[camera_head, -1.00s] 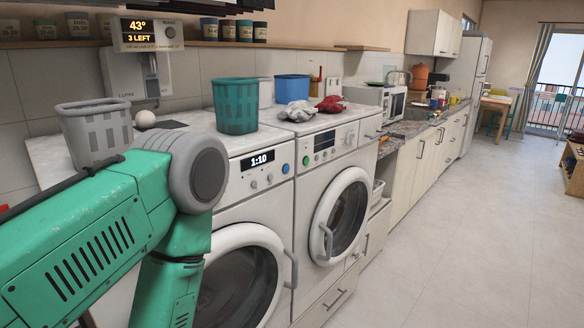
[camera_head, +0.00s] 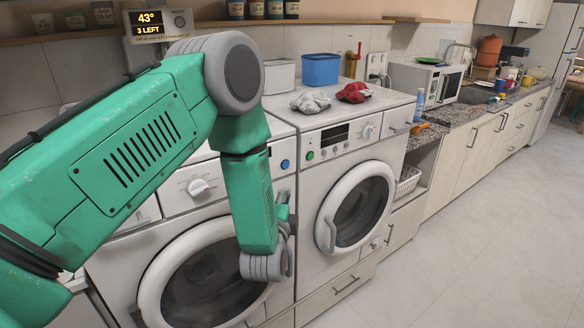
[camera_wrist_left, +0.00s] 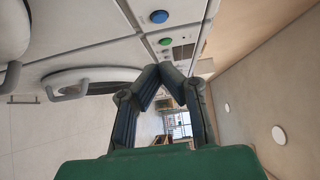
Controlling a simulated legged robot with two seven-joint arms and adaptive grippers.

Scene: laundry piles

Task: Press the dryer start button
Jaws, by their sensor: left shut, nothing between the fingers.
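Two white front-loading machines stand side by side, and I cannot tell from labels which is the dryer. The left machine (camera_head: 172,205) has a blue button (camera_head: 285,164) at its panel's right end. The right machine (camera_head: 352,150) has a green button (camera_head: 309,155) left of a dark display. My left gripper (camera_head: 284,205) is partly hidden by my own arm, in front of the left machine below the blue button. In the left wrist view its fingertips (camera_wrist_left: 160,70) meet, empty, with the green button (camera_wrist_left: 165,41) and blue button (camera_wrist_left: 158,17) beyond them, apart. My right gripper is out of view.
A grey cloth (camera_head: 310,102), a red cloth (camera_head: 353,92) and a blue bin (camera_head: 320,70) lie on the right machine's top. A counter with a microwave (camera_head: 426,80) runs right. The floor (camera_head: 480,240) is clear.

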